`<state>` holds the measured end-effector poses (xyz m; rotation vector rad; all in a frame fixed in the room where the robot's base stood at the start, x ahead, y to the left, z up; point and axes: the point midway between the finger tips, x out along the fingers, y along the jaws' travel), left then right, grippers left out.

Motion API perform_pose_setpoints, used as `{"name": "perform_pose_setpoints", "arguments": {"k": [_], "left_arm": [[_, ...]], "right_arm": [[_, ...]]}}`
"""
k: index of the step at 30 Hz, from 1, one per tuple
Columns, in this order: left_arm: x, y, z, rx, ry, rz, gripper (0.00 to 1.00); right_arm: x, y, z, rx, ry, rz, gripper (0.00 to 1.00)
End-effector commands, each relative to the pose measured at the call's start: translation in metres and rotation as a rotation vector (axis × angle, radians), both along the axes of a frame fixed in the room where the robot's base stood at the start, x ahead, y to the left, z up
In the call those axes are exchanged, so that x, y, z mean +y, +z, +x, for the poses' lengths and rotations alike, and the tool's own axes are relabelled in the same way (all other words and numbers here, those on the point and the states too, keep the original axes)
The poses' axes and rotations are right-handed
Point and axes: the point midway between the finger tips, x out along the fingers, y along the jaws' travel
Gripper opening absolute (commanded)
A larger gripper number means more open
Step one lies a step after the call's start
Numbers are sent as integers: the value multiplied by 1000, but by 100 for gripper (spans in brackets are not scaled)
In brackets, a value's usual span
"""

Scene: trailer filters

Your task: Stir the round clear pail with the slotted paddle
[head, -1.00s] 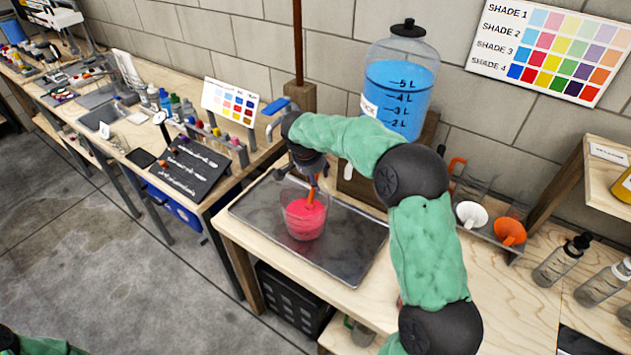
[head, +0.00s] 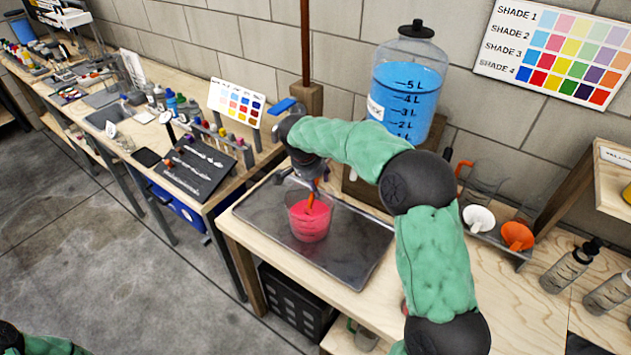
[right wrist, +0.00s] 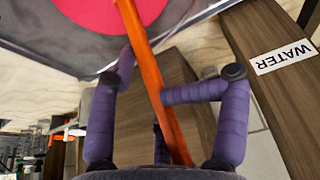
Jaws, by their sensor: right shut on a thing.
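The round clear pail (head: 309,228) stands upright on the metal tray (head: 352,262), partly filled with pink-red liquid. My right gripper (head: 312,176) is above the pail, shut on the orange slotted paddle (head: 310,196). The paddle slants down into the pail, and its lower end is hidden in the liquid. In the right wrist view the orange paddle shaft (right wrist: 153,75) runs between the purple fingers, with the red liquid (right wrist: 95,12) beyond it. My left gripper is not in view; only a bit of green arm shows at the lower left.
A water jug (head: 405,85) with blue liquid stands behind the tray. A rack with a white funnel (head: 478,217) and an orange funnel (head: 517,235) is to the right. The tray's front is clear.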

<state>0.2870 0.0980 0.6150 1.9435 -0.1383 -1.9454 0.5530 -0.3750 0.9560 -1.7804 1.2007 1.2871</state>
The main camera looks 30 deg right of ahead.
Motion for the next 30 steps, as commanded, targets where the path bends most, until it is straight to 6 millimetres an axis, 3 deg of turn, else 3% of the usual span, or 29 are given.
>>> {"name": "perform_pose_setpoints", "arguments": {"k": [30], "left_arm": [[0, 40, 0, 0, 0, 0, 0]], "right_arm": [[0, 63, 0, -1, 0, -1, 21]]}}
